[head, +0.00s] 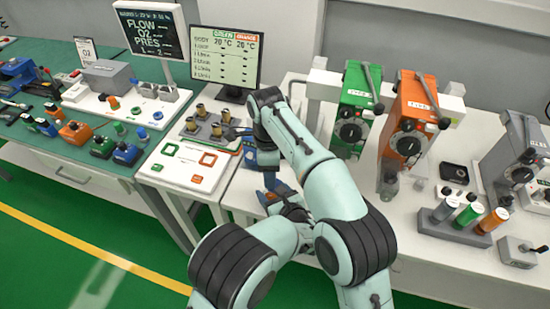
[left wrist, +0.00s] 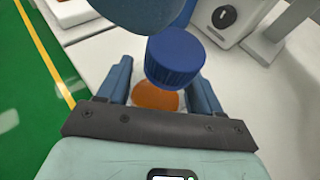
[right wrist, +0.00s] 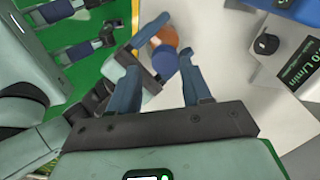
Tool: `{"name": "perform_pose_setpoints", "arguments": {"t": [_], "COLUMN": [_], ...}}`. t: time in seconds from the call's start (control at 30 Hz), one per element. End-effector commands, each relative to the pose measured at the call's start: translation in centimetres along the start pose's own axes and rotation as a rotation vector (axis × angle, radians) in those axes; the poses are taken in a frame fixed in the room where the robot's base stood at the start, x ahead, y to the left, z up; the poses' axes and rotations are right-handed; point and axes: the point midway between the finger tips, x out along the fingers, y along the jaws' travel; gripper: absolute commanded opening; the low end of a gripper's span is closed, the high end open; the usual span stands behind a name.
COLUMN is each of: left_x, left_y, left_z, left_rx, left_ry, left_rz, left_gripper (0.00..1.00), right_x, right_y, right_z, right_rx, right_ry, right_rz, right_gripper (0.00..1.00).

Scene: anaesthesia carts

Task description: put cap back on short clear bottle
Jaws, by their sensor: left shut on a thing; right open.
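In the left wrist view the orange piece (left wrist: 155,100) sits between the fingers. A ribbed blue cap (left wrist: 175,62) lies over its edge; whether the two are joined I cannot tell. My right gripper (head: 268,163) is open and points down towards the left one. In the right wrist view the blue cap (right wrist: 165,64) lies at the open fingertips, with the orange piece (right wrist: 165,38) behind it. A clear bottle-like cylinder (head: 390,187) stands below the orange vaporizer.
Green (head: 355,108) and orange (head: 407,120) vaporizers stand close to the right of my forearm. A rack (head: 455,232) with several vials is at the right. A white tray (head: 184,166) and a monitor (head: 224,57) are at the left. Green floor lies in front of the bench.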

Motion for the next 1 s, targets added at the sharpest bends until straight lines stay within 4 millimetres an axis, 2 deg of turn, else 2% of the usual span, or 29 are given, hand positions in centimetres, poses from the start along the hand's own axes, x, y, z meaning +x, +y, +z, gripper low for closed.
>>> {"name": "perform_pose_setpoints", "arguments": {"t": [0.1, 1.0], "left_x": [0.0, 0.0], "left_y": [0.0, 0.0], "left_z": [0.0, -0.1], "left_rx": [0.001, 0.001], "left_ry": [0.001, 0.001], "left_rz": [0.001, 0.0], "left_gripper": [0.0, 0.0], "right_x": [0.0, -1.6], "right_y": [0.1, 0.2], "right_z": [0.1, 0.1], "right_rx": [-0.288, -2.465], "right_ry": [0.0, -0.02], "right_rz": [0.008, -0.004], "right_gripper": [0.48, 0.48]}}
